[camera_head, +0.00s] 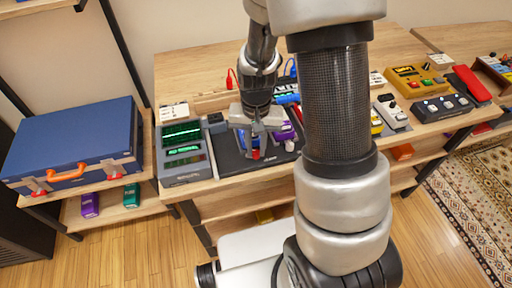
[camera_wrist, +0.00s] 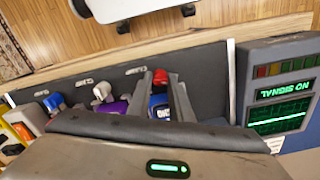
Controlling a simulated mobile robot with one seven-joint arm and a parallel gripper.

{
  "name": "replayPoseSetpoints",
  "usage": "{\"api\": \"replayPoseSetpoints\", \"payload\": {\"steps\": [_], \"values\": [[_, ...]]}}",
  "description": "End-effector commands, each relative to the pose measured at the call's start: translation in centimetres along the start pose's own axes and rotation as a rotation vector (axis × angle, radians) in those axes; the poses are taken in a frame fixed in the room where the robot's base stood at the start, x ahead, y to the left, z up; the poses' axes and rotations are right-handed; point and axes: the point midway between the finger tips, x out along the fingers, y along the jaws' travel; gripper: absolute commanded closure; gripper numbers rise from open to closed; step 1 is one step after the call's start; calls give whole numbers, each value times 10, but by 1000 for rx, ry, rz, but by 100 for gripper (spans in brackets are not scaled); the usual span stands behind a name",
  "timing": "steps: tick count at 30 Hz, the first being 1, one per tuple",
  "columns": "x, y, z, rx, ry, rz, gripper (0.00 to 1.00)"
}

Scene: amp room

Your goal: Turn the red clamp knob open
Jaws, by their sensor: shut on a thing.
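The red clamp knob (camera_wrist: 160,75) is at the front edge of the black board (camera_wrist: 205,72), directly in front of a blue pedal (camera_wrist: 158,103). In the wrist view my gripper (camera_wrist: 161,83) has one finger on each side of the knob, and it is shut on it. In the head view the knob (camera_head: 256,155) shows as a small red spot below my gripper (camera_head: 254,147), which points down at the board. The fingers hide part of the knob and the blue pedal, and I cannot tell how far the knob is turned.
A white knob (camera_wrist: 102,91) and a blue knob (camera_wrist: 54,102) stand along the same board edge, near a purple pedal (camera_head: 283,132). A grey unit with green screens (camera_head: 184,150) stands close at the board's left. A blue case (camera_head: 75,140) lies on the left shelf.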

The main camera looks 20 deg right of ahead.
Motion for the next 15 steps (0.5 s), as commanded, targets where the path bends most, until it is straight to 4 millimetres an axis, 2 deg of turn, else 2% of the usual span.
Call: {"api": "replayPoseSetpoints", "payload": {"steps": [6, 15], "values": [[0, 0, 0, -172, 1, -1, 100], [0, 0, 0, -327, 0, 0, 100]]}}
